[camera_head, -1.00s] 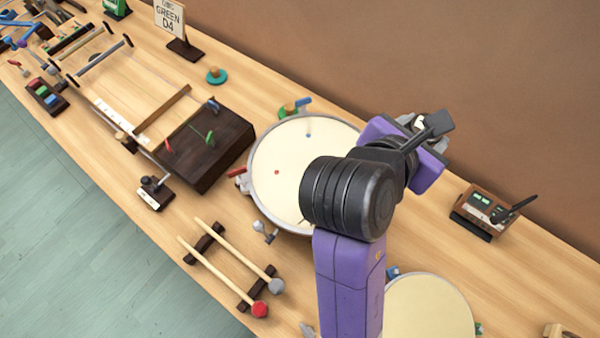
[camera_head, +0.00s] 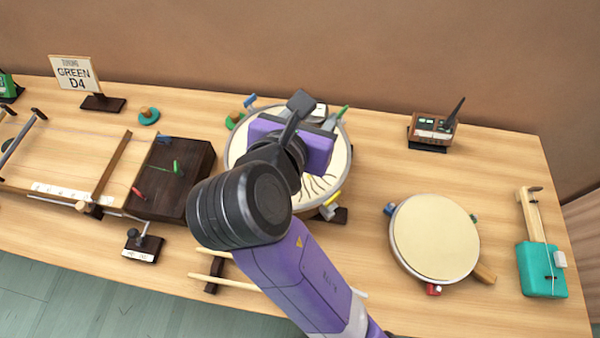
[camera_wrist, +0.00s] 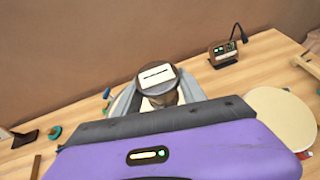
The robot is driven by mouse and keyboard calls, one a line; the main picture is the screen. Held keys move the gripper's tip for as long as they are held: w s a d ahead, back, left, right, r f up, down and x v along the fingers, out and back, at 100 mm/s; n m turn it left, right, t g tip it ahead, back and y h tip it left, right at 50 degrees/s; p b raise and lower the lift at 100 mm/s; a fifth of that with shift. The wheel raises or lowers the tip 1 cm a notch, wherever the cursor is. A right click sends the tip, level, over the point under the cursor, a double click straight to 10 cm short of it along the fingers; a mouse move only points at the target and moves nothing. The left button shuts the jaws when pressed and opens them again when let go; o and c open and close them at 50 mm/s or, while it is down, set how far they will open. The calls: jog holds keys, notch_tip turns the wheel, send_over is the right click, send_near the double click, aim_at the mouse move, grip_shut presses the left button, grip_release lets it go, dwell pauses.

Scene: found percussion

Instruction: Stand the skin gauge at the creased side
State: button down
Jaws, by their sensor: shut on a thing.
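My gripper (camera_wrist: 158,100) is shut on the skin gauge (camera_wrist: 156,78), a round dark piece with a white label and a black dash on top. In the head view, my gripper (camera_head: 322,118) is over the far part of the large drum (camera_head: 238,148), and the gauge is mostly hidden there. Dark creases (camera_head: 322,184) show on the drum's pale skin at the near right, beside a yellow peg (camera_head: 331,201). The gauge is away from these creases, towards the back. I cannot tell whether it touches the skin.
A green peg (camera_head: 234,120) and other pegs stand around the rim. A smaller drum (camera_head: 436,238) lies right, near a teal stringed instrument (camera_head: 541,270). A small device with an antenna (camera_head: 431,126) stands behind. A dark box (camera_head: 180,178) is left. Table between drums is clear.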

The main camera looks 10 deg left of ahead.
notch_tip(320, 180, down, 17)
jog(key=shift+b, duration=0.5)
jog(key=shift+f, duration=0.15)
jog(key=c, duration=0.7)
grip_release()
jog(key=shift+o, duration=0.2)
jog(key=shift+s+r, duration=0.25)
jog(key=shift+r, duration=0.05)
jog(key=v, duration=1.1)
jog(key=shift+s, duration=0.2)
